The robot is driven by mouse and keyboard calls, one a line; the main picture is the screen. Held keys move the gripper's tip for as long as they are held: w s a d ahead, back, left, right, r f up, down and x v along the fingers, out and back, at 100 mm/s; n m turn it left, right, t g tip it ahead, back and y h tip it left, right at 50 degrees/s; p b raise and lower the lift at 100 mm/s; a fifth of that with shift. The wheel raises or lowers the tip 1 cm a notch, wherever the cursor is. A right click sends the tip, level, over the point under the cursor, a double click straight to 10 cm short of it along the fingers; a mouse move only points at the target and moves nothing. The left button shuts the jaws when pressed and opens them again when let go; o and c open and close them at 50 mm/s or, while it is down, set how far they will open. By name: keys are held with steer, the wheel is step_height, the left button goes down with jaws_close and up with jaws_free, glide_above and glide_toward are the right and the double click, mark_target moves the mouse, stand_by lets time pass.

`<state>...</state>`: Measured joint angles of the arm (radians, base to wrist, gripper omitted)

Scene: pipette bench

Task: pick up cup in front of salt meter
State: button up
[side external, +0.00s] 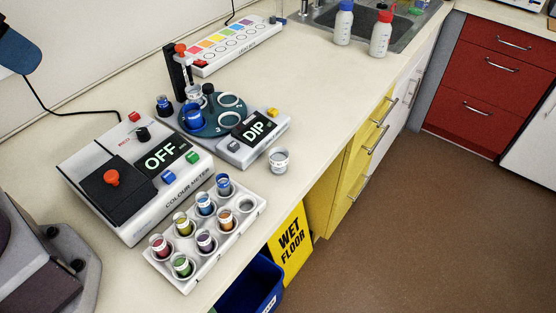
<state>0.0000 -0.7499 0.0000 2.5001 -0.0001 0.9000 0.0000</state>
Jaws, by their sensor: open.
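A small clear-and-white cup (278,161) stands upright on the bench in front of a grey meter (243,145) whose display reads DIP. The cup is near the bench's front edge, and nothing touches it. The meter's label is too small to read. Beside it is a dark teal turntable (211,121) with ring-shaped seats, one holding a blue cup (192,116). A dark upright post with a red-topped probe stands behind the turntable. My gripper is not in view.
A colour meter (130,190) reading OFF and a white tray (163,271) of several coloured cups stand left and front of the cup. A white light box (237,47), two bottles (381,35) and a sink lie behind. Bench to the cup's right is clear.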

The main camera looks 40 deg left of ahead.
steer(key=shift+o, duration=0.2)
steer(key=o, duration=0.6)
steer(key=shift+c, duration=0.2)
